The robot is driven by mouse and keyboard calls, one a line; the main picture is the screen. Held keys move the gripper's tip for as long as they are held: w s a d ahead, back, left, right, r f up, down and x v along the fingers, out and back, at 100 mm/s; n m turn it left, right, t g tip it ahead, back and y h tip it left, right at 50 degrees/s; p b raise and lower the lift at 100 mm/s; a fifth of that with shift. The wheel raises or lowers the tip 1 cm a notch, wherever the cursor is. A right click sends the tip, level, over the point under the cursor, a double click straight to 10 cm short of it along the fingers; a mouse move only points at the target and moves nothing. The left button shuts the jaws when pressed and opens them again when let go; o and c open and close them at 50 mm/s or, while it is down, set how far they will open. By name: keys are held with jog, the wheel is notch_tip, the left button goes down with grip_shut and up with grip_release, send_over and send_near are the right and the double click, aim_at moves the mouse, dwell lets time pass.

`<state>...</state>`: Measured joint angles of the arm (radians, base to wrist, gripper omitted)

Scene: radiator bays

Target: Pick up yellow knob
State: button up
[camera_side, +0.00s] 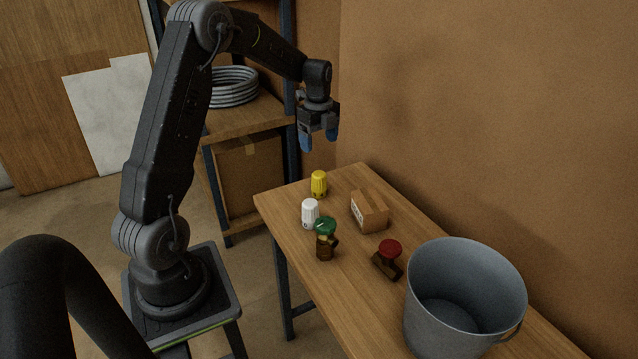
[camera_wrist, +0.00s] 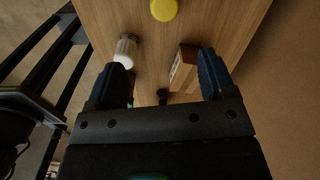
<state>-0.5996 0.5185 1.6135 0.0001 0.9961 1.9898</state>
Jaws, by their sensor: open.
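The yellow knob (camera_side: 319,184) stands upright near the far end of the wooden table, behind the white knob. In the wrist view its round yellow top (camera_wrist: 164,9) shows at the upper edge, partly cut off by the frame, ahead of my fingertips. My gripper (camera_side: 319,138) has blue fingertips and points down. It hangs above the far end of the table, well above the yellow knob and apart from it. In the wrist view my gripper (camera_wrist: 165,75) has its fingers spread wide, with nothing held between them.
The white knob (camera_side: 310,213) stands close in front of the yellow knob, and a small cardboard box (camera_side: 369,210) sits to the right. A wall borders the table's right side.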

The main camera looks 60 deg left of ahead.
aim_at(319, 173)
jog(key=f, duration=0.6)
jog(key=a+f, duration=0.1)
jog(key=f, duration=0.2)
jog(key=shift+f, duration=0.2)
jog(key=shift+w+a+f, duration=0.1)
jog(key=shift+w+f, duration=0.1)
jog(key=shift+f, duration=1.15)
jog(key=shift+w+a+f, duration=0.1)
jog(key=shift+w+f, duration=0.1)
jog(key=shift+f, duration=1.1)
jog(key=c, duration=1)
